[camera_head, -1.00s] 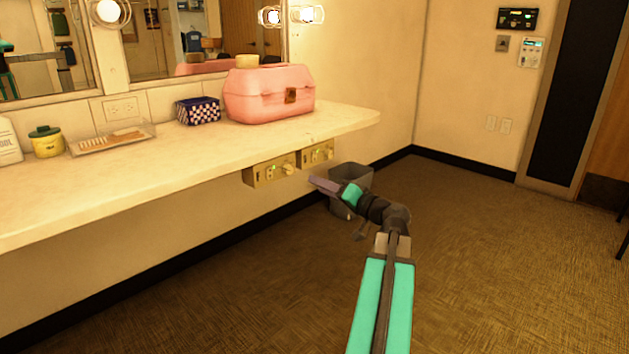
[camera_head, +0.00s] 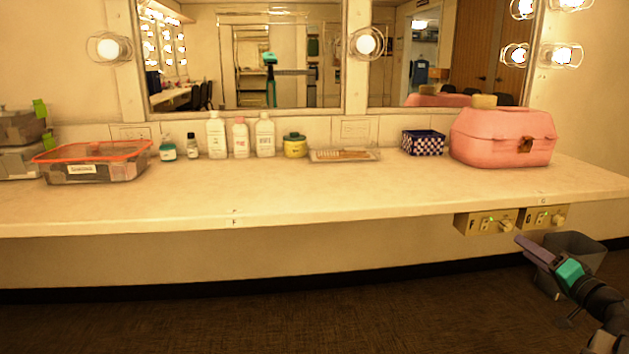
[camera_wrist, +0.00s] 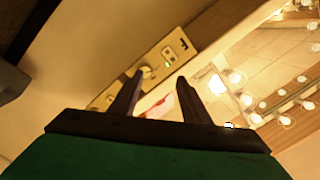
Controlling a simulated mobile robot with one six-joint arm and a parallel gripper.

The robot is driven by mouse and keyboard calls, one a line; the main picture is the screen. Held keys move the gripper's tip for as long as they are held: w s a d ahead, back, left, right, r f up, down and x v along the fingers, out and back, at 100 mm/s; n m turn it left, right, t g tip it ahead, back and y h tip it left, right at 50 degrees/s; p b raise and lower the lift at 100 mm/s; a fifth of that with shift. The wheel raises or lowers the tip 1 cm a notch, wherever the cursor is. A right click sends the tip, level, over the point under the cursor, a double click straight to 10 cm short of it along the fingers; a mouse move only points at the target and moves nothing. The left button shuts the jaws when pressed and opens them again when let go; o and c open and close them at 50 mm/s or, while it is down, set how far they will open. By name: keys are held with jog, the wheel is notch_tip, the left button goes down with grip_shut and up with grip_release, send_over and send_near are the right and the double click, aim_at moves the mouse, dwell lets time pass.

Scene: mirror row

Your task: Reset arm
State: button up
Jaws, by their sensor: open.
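My gripper (camera_head: 528,246) is at the lower right of the head view, just below the counter's front edge and in front of the control boxes. In the wrist view my gripper (camera_wrist: 158,97) shows two dark fingers spread apart with nothing held between them. The control box marked F (camera_head: 485,222) is mounted under the counter, with a knob and a small green light. It also shows beyond the fingers in the wrist view (camera_wrist: 171,53). A second control box marked G (camera_head: 543,217) is to its right.
The long pale counter (camera_head: 330,196) holds a pink case (camera_head: 500,138), a checkered box (camera_head: 423,142), a tray with a comb (camera_head: 343,155), several bottles and an orange-rimmed bin (camera_head: 92,162). A grey waste bin (camera_head: 580,255) stands beside my gripper. The floor in front is clear.

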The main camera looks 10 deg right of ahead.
jog(key=w+a+f+n+g+y+p, duration=0.1)
jog(key=w+a+f+g+y+p, duration=0.15)
jog(key=w+a+p, duration=0.65)
jog(key=w+a+f+n+g+y+p, duration=0.1)
jog(key=w+a+f+y+p, duration=0.3)
jog(key=a, duration=0.9)
jog(key=s+a+f+n+g+y+p, duration=0.1)
jog(key=a+f+n+g+p, duration=0.25)
jog(key=a, duration=0.85)
jog(key=s+a+f+g+y+p, duration=0.1)
jog(key=a+f+g+y+p, duration=0.15)
jog(key=a+f+p, duration=0.65)
jog(key=s+a+f+n+g+h+p, duration=0.1)
jog(key=s+a+f+n+g+p, duration=0.25)
jog(key=s+a, duration=0.6)
jog(key=s+a+f+g+h+p, duration=0.2)
jog(key=s+a+f+g+p, duration=0.15)
jog(key=s+a+g, duration=0.55)
jog(key=s+d+f+n+h+p, duration=0.1)
jog(key=s+d+f+h+p, duration=0.2)
jog(key=s, duration=1.1)
jog(key=s+d+f+g+h+b, duration=0.1)
jog(key=s+d+h, duration=0.2)
jog(key=d, duration=0.4)
jog(key=shift+d+f+h+b, duration=0.2)
jog(key=shift+f+h+b, duration=0.05)
jog(key=shift+h+b, duration=0.05)
jog(key=shift+w, duration=0.1)
